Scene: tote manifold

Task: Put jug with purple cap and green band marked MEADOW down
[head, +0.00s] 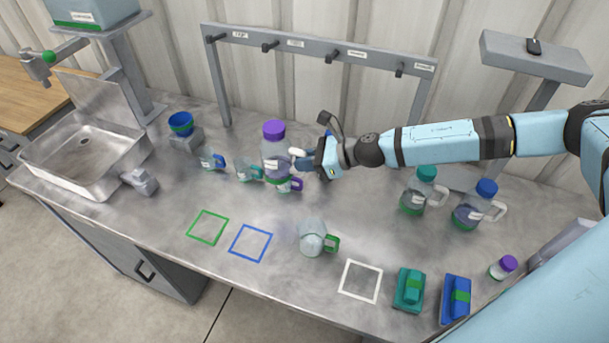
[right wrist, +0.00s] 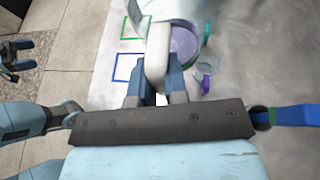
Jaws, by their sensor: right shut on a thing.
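The jug with the purple cap (head: 274,131) is a clear, upright bottle with a white label and a green band low down. The label is too small to read. It is at the middle of the counter in the head view, overlapping a purple-handled mug (head: 296,185). I cannot tell how far its base is above the counter. My right gripper (head: 305,163) is shut on the jug's white handle, which shows between the fingers in the right wrist view (right wrist: 157,62). A dark gripper-like part (right wrist: 15,55), perhaps my left gripper, shows at that view's left edge.
Green (head: 208,227), blue (head: 250,243) and white (head: 360,281) outlined squares lie empty in front. A green-handled mug (head: 312,238) stands between the blue and white ones. Green-capped (head: 417,190) and blue-capped (head: 475,205) jugs stand right. A hook rack (head: 320,45) is behind.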

